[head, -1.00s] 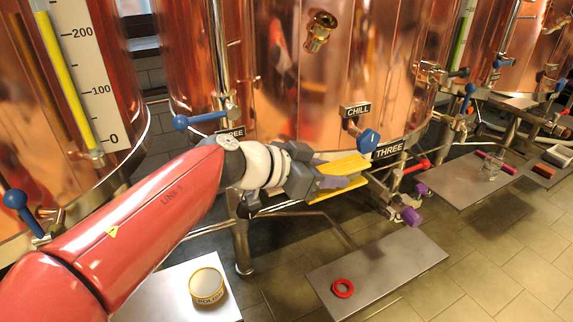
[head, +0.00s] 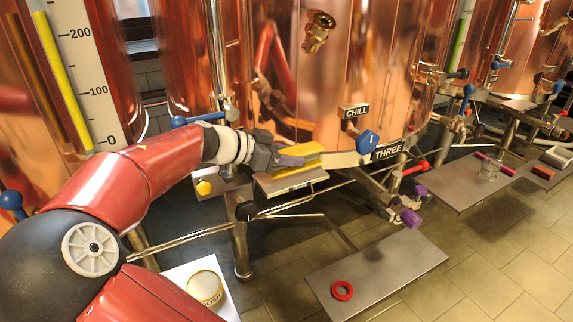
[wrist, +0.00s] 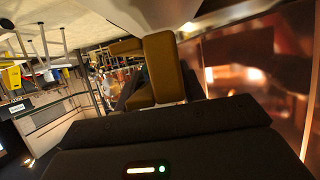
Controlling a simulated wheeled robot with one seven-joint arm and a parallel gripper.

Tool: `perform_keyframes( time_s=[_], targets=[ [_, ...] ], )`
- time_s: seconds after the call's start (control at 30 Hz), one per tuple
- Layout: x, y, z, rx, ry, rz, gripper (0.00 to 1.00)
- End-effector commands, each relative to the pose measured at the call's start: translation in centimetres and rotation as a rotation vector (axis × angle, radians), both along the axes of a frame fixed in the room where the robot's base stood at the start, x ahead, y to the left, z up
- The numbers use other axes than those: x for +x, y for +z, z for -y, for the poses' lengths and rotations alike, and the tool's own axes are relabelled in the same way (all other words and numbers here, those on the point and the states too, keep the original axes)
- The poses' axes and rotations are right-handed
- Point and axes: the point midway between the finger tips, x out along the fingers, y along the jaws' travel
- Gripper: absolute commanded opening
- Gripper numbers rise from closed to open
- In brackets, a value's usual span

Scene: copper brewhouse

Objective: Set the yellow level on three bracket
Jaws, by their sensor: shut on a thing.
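The yellow level (head: 299,170) is a short yellow bar with a channelled side, held in my gripper (head: 292,162). My gripper is shut on it. In the head view the level lies just above or on a small grey plate (head: 290,184) at the foot of the copper tank; I cannot tell whether they touch. The plate appears to be a bracket. A THREE sign (head: 388,151) is to its right. In the wrist view the level (wrist: 163,66) shows as a dark-yellow profile beyond the dark gripper body, and the bracket cannot be made out.
The copper tank (head: 300,90) rises close behind. A blue knob (head: 368,142) and purple-ended valve (head: 410,217) are right of the level. A low grey shelf (head: 400,265) holds a red ring (head: 342,290). A tin (head: 205,287) stands on a white surface at front left.

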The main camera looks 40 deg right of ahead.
Motion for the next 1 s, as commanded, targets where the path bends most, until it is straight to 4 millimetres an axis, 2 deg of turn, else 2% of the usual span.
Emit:
perform_keyframes(
  time_s=[0.03, 0.13, 0.53, 0.57, 0.7, 1.0],
  targets=[
    [-0.1, -1.1, 0.0, 0.0, -0.001, -0.005, 0.04],
    [0.0, -2.3, 0.1, 0.0, -0.002, -0.003, 0.04],
    [0.4, -2.9, 0.1, -0.001, 0.0, 0.0, 0.04],
    [0.4, -2.8, 0.1, 0.0, 0.0, 0.0, 0.44],
    [0.4, -2.8, 0.1, 0.0, 0.0, 0.0, 0.61],
    [0.4, -2.5, 0.1, 0.0, 0.0, 0.0, 0.61]
  ],
)
